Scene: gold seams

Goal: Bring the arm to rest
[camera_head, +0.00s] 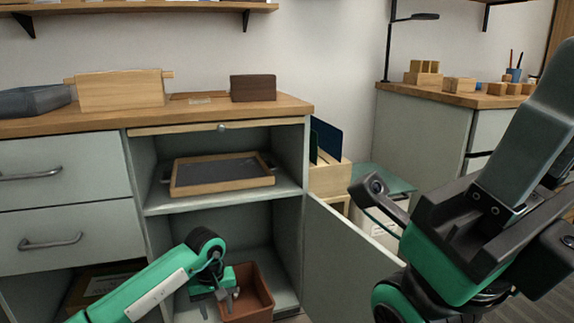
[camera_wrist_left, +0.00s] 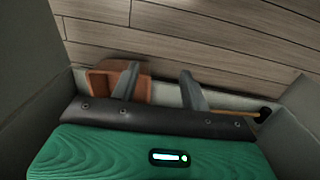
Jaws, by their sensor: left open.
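My left gripper (camera_head: 228,294) is low inside the open lower compartment of the cabinet, beside and partly in front of a brown bin (camera_head: 256,296). In the left wrist view its two grey fingers (camera_wrist_left: 158,78) are apart with nothing between them. The bin (camera_wrist_left: 103,82) shows there behind the left finger; whether they touch is unclear. My right gripper (camera_head: 500,215) is large and close at the right, with a grey finger pointing up and a dark base on a green body. The gap between its fingers cannot be made out.
The cabinet door (camera_head: 340,255) stands open right of the left arm. A wooden-rimmed tray (camera_head: 222,186) sits on the shelf above. A wooden box (camera_head: 120,90), a grey bin (camera_head: 35,100) and a dark block (camera_head: 253,88) stand on the counter. Wood-plank floor (camera_wrist_left: 200,45) shows in the wrist view.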

